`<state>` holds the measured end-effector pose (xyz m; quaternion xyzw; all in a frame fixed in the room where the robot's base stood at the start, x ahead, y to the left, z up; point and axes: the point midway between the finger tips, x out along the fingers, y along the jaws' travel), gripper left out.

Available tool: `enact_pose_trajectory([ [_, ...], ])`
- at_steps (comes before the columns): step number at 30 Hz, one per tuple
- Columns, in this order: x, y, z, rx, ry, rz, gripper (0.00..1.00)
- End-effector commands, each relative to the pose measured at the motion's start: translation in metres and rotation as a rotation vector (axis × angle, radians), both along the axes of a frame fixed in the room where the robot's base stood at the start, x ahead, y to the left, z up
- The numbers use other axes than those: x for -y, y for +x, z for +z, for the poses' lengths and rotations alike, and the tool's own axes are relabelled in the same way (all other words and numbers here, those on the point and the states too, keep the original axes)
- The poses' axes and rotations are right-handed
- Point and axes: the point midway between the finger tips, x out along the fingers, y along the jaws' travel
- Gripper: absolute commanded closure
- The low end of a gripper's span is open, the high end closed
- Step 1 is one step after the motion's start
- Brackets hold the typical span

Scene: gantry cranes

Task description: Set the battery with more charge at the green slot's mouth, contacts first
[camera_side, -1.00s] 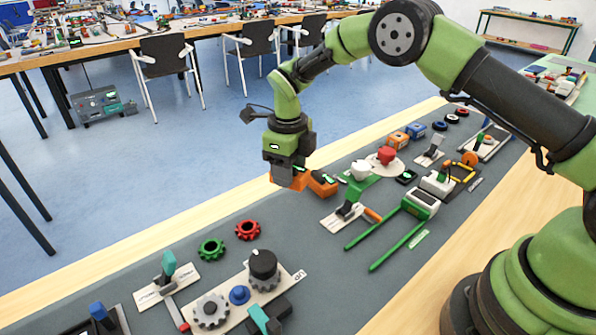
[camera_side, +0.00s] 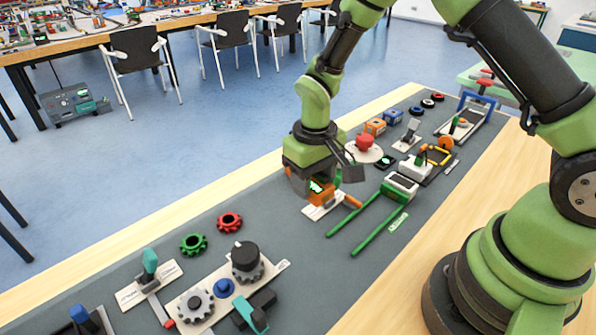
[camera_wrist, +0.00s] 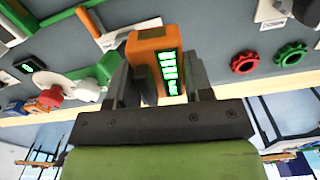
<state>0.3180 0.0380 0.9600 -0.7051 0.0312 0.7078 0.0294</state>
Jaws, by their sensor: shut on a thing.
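My gripper (camera_side: 318,182) is shut on an orange battery (camera_wrist: 148,50), which sits between both fingers in the wrist view. Its lit green charge bars (camera_wrist: 168,73) show several segments. In the side view the held battery (camera_side: 324,198) is low over a white plate (camera_side: 312,213); whether it touches anything there I cannot tell. A green bar (camera_wrist: 95,72) lies beyond the left finger in the wrist view; I cannot tell if it belongs to the green slot. My gripper covers that area in the side view. No second battery is clearly visible now, and the held battery's contacts are not clear.
Green rails (camera_side: 378,230) and a white device (camera_side: 401,187) lie right of my gripper. A red knob (camera_side: 365,142) and an orange block (camera_side: 375,127) stand behind. Red (camera_side: 230,222) and green (camera_side: 193,244) gears lie front left. The mat between gears and rails is clear.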

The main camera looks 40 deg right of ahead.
Motion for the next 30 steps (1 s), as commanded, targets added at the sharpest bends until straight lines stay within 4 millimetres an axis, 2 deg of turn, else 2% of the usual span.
enact_pose_trajectory([
  [3,0.003,-0.015,0.001,-0.002,0.002,0.304,0.78],
  [12,0.009,-0.054,0.005,0.001,0.005,1.074,0.78],
  [18,0.012,-0.074,0.007,0.002,0.006,1.459,0.78],
  [24,0.014,-0.082,0.007,0.003,0.005,1.635,0.78],
  [30,0.014,-0.083,-0.004,0.000,0.007,1.660,0.78],
])
